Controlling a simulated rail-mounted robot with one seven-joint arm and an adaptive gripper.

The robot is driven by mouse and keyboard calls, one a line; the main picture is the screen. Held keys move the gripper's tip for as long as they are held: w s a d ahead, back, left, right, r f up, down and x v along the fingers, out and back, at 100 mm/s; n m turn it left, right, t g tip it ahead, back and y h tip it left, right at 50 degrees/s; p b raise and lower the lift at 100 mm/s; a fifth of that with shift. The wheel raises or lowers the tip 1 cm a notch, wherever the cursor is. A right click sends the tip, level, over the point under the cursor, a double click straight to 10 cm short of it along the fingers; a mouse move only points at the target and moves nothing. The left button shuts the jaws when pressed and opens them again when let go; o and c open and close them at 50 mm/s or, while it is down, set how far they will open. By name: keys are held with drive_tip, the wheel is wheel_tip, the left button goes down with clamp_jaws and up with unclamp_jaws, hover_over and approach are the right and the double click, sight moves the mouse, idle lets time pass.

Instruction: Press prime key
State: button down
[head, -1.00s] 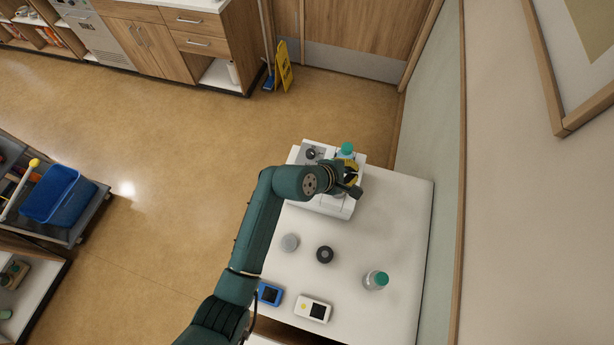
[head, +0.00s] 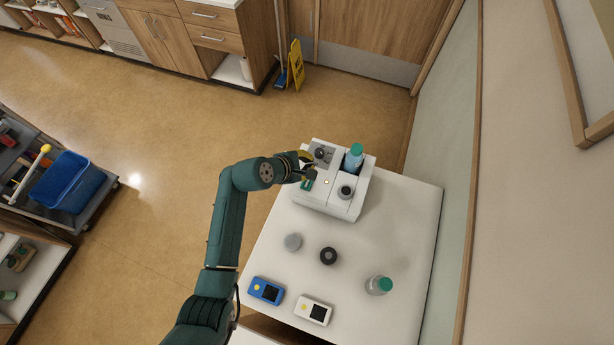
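A white bedside device (head: 345,207) stands at the back of the white table. On its top are a grey panel with a dark round knob (head: 321,153), a second dark knob (head: 346,191), and a clear blue bottle with a teal cap (head: 356,151). A small green display (head: 306,184) and a tiny lit spot (head: 327,182) show on its left part. I cannot tell which part is the prime key. My gripper (head: 308,164) is at the device's left edge, beside the grey panel; contact is unclear. Its fingers are too small and overlapped to judge their opening.
On the table are a grey disc (head: 293,242), a black ring-shaped piece (head: 328,256), a teal-capped bottle (head: 378,285), a blue meter (head: 266,291) and a white meter (head: 314,311). A wall runs along the right. Open floor lies to the left.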

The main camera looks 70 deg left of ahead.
sight(308, 181)
wheel_tip(308, 181, down, 7)
drive_tip(key=b, duration=0.6)
drive_tip(key=shift+f+b, duration=0.5)
drive_tip(key=shift+f, duration=0.05)
idle(0.6)
drive_tip(key=shift+f, duration=0.4)
drive_tip(key=shift+f, duration=0.45)
idle(0.6)
drive_tip(key=shift+r+p, duration=0.8)
drive_tip(key=shift+p, duration=0.1)
